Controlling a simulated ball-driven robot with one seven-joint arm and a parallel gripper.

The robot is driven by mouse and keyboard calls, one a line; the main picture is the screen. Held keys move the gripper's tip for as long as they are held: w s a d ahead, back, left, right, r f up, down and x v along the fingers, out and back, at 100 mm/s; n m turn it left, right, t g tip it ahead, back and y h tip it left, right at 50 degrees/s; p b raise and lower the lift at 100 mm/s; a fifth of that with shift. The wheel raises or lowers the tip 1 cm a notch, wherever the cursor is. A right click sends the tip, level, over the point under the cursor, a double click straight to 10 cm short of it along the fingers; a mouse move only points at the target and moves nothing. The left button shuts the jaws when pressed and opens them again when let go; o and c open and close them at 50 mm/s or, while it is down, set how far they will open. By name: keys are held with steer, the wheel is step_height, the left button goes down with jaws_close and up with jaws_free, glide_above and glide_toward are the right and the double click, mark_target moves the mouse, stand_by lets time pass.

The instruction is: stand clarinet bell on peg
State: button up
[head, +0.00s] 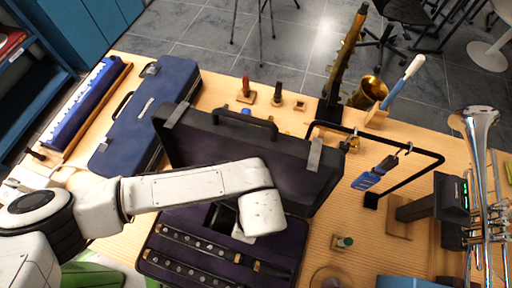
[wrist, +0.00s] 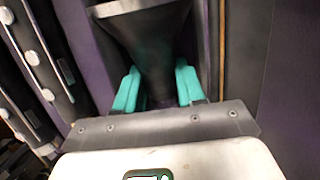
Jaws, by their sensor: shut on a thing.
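The black flared clarinet bell (wrist: 150,45) sits between the teal fingertips of my gripper (wrist: 157,88) in the wrist view, its wide end away from the wrist. My gripper (head: 238,226) is shut on it, down at the open dark clarinet case (head: 165,208). In the head view my arm covers most of the bell. A small peg on a wooden block (head: 342,242) stands right of the case. More small pegs stand behind the case: one with a red-orange top (head: 246,88) and a dark one (head: 277,92). I cannot tell which peg belongs to the bell.
The raised case lid (head: 250,160) stands behind my gripper. Clarinet joints (head: 200,245) lie in the case. A black hanging frame (head: 425,155), a dark scanner-like device (head: 435,200) and a silver trumpet (head: 480,180) stand right. A blue case (head: 150,110) lies left.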

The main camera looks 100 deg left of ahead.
steer(key=shift+r+p, duration=0.65)
steer(key=shift+p, duration=0.1)
stand_by(0.7)
steer(key=shift+s+p+v, duration=0.25)
steer(key=shift+p+v, duration=0.8)
steer(key=shift+p, duration=0.05)
steer(key=shift+s+p+v, duration=0.25)
steer(key=shift+p+v, duration=0.8)
steer(key=shift+p, duration=0.05)
steer(key=shift+a+r, duration=0.1)
steer(key=shift+r, duration=0.1)
